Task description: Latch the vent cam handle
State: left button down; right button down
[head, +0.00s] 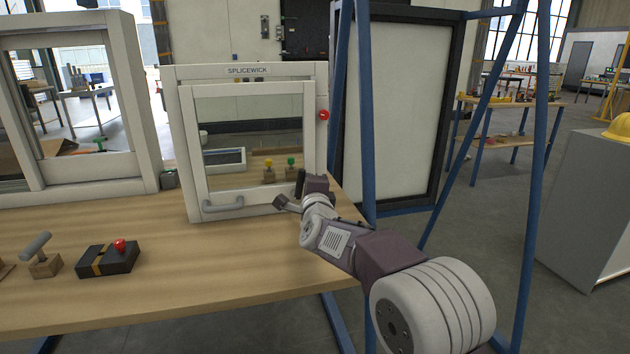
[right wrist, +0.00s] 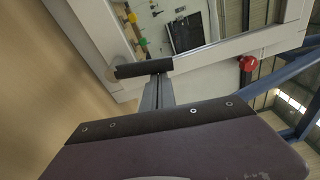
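The white SPLICEWICK unit (head: 248,72) stands on the bench with a framed glass panel. A grey handle (head: 223,206) sits low on the left of that panel's frame and lies nearly level. I cannot tell for sure whether it is the cam handle. My right gripper (head: 291,193) is at the lower right corner of the panel, to the right of this handle and apart from it. In the right wrist view a dark fingertip pad shows by the white frame (right wrist: 90,35). No held object is visible, and the finger gap is unclear. My left gripper is out of view.
A red knob (head: 323,115) is on the unit's right side. A black box with a red button (head: 108,258) and a small lever on a wooden block (head: 42,258) lie on the bench (head: 200,275). A blue steel frame (head: 368,120) stands close right of the unit.

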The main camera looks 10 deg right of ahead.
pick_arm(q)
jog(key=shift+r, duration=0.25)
pick_arm(e)
jog(key=shift+a+r+n, duration=0.15)
jog(key=shift+a+n, duration=0.15)
jog(key=shift+a, duration=0.15)
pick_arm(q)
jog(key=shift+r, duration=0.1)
pick_arm(e)
jog(key=shift+a, duration=0.15)
